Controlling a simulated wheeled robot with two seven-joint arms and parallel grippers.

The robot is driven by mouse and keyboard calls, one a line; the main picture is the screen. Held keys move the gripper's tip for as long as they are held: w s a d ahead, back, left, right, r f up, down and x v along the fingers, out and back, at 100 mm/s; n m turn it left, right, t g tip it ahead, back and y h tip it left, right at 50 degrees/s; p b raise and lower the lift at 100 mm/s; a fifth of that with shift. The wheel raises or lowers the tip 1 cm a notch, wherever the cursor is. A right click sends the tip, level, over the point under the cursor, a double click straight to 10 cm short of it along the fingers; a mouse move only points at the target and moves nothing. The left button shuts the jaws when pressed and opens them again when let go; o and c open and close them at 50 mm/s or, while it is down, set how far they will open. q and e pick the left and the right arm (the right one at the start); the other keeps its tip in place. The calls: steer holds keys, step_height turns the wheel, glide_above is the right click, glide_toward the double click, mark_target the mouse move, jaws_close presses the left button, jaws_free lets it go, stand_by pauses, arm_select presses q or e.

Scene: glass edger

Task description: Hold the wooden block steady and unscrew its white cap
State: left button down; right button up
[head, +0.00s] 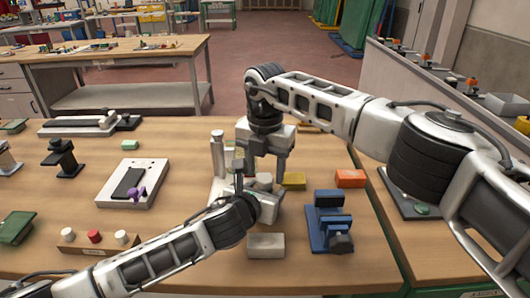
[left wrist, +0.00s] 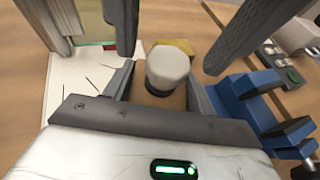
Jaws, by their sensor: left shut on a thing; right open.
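The wooden block (left wrist: 158,98) is upright in the left wrist view, with its round white cap (left wrist: 168,66) on top and a dark ring under the cap. My left gripper (left wrist: 160,80) is shut on the block, one grey finger on each side. My right gripper (head: 266,172) points down from above in the head view. Its two dark fingers are open and stand on either side of the cap in the left wrist view, with space visible between them and the cap. In the head view the block is mostly hidden by my grippers.
A blue vise (head: 328,222) stands right of my grippers. Near it lie a yellow block (head: 293,180), an orange block (head: 350,178) and a pale block (head: 266,246). A white upright fixture (head: 217,152) stands close behind left. A wooden rack (head: 70,245) with round caps sits front left.

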steer(key=shift+f, duration=1.05)
steer(key=shift+c, duration=0.3)
steer(key=c, duration=0.9)
steer(key=n, duration=0.6)
steer(key=shift+r+n, duration=0.1)
steer(key=shift+n, duration=0.2)
steer(key=shift+c, duration=0.2)
steer(key=o, duration=1.1)
steer(key=shift+c, duration=0.2)
steer(key=shift+a, duration=0.1)
